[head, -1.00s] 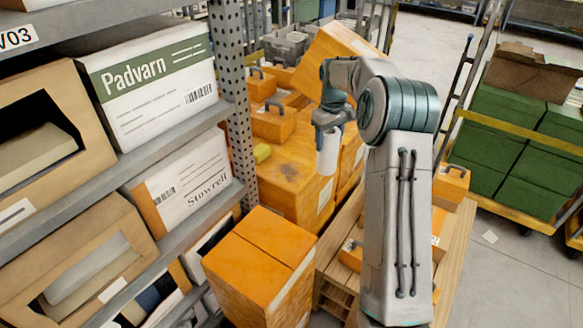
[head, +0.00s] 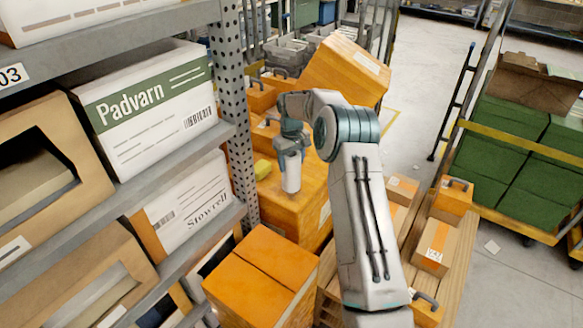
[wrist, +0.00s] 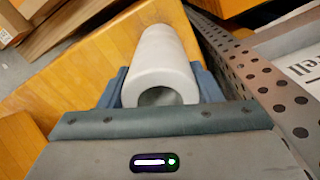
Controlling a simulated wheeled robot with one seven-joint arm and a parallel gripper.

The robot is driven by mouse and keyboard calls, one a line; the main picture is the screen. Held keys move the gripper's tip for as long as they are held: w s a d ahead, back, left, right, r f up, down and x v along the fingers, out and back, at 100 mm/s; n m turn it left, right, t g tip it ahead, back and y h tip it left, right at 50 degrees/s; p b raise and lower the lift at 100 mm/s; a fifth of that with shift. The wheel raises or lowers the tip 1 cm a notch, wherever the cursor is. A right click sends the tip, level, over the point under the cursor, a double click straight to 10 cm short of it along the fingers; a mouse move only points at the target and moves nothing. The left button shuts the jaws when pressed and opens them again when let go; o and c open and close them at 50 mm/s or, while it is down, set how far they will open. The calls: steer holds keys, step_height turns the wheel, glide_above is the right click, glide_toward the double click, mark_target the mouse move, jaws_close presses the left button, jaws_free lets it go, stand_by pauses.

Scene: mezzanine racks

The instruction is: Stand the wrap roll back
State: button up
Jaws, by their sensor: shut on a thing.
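The wrap roll (head: 291,172) is a white cylinder with a hollow core. It hangs roughly upright below my gripper (head: 289,150), over the orange box top (head: 295,207). In the wrist view the wrap roll (wrist: 162,58) runs away from the palm, its open core end facing the camera. The blue fingers of my gripper (wrist: 160,88) lie on both sides of it, shut on it. Whether its lower end touches the box top cannot be told.
A yellow object (head: 262,169) lies on the box top left of the roll. The perforated rack post (head: 237,120) stands close on the left, with shelved cartons. A tilted orange box (head: 347,68) is behind. A lower orange box (head: 262,272) stands in front.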

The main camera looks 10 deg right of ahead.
step_height(320, 180, down, 4)
steer(key=shift+r+p, duration=0.1)
steer(key=shift+p, duration=0.6)
steer(key=shift+f, duration=0.25)
steer(key=o, duration=0.9)
steer(key=shift+r, duration=0.1)
